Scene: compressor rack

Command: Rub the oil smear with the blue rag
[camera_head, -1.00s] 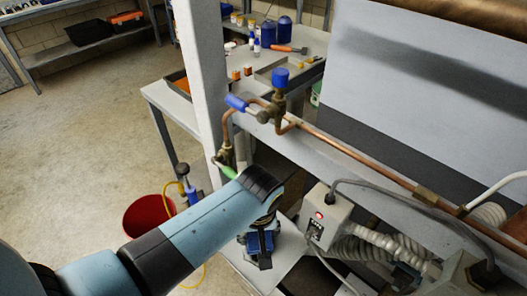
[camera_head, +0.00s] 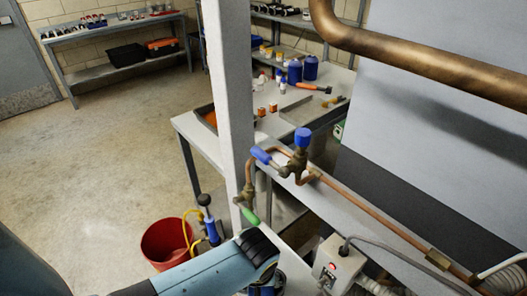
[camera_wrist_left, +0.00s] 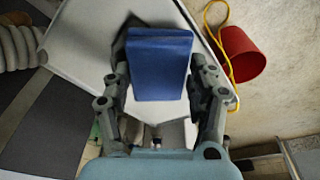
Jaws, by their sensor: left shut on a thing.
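The blue rag (camera_wrist_left: 160,62) is a folded, block-like pad between the fingers of my left gripper (camera_wrist_left: 158,82) in the left wrist view. The gripper is shut on it, above a pale grey surface (camera_wrist_left: 88,48). In the head view, my left arm comes in along the bottom and its wrist hides most of the gripper at the lower edge. I cannot make out the oil smear for certain in either view. My right gripper is not in view.
Copper piping with blue-handled valves (camera_head: 296,160) runs along the grey rack beam (camera_head: 345,205), beside an upright post (camera_head: 228,90). A grey switch box (camera_head: 338,262) sits lower right. A red bucket (camera_head: 165,245) stands on the floor. Open floor lies at left.

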